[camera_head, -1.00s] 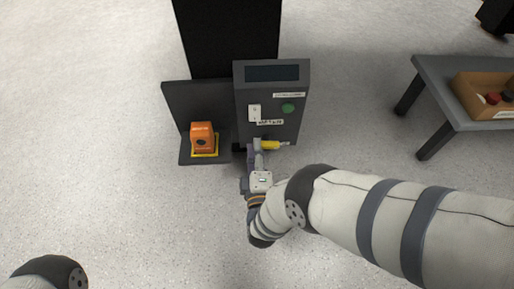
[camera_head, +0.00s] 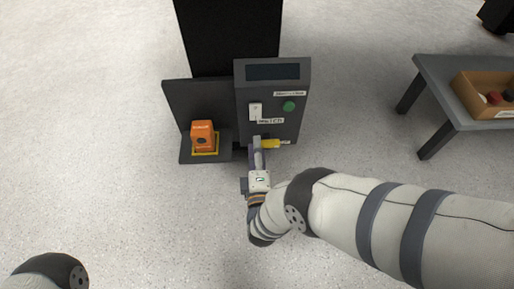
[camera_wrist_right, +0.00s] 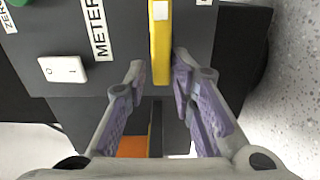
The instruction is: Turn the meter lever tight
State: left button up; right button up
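The yellow meter lever (camera_head: 270,143) sticks out to the right at the lower front of the dark meter housing (camera_head: 296,75), below the METER label (camera_head: 270,121). My right gripper (camera_head: 257,142) is at the lever's left part. In the wrist view its fingers (camera_wrist_right: 158,75) are open, one on each side of the lever's line, with gaps showing. I cannot tell how deep the lever sits between them. My left gripper is out of view.
An orange block (camera_head: 203,136) sits on a yellow-edged pad left of the housing. A white rocker switch (camera_head: 255,112) and a green button (camera_head: 288,106) are on the panel above the lever. A grey table (camera_head: 432,72) with a wooden box (camera_head: 470,98) stands at right.

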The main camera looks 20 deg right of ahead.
jog(key=shift+w+d, duration=0.1)
dwell(0.5)
jog(key=v, duration=1.2)
